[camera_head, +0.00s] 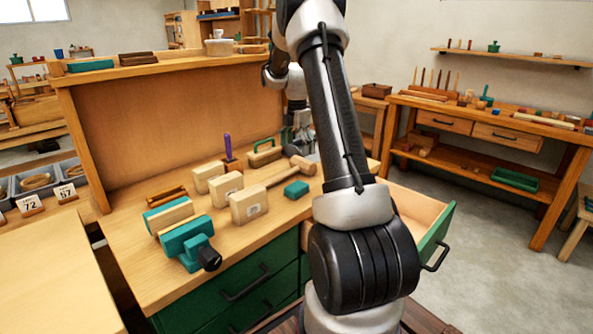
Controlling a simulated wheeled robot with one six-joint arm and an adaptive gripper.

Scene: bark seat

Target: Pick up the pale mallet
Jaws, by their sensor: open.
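The pale mallet (280,177) lies on the wooden workbench. Its handle points down-left and its rounded head is at the upper right end, close to my arm. My gripper (301,145) is open, pointing down just behind the mallet's head, partly hidden by my own arm. It looks empty, and I cannot tell its exact height or distance from the mallet.
Pale wooden blocks (248,205) stand left of the mallet. A teal block (296,189) lies just in front of it. A purple-handled tool (228,148) stands behind. A teal vise (190,243) sits at the front left. An open drawer (421,213) juts out at right.

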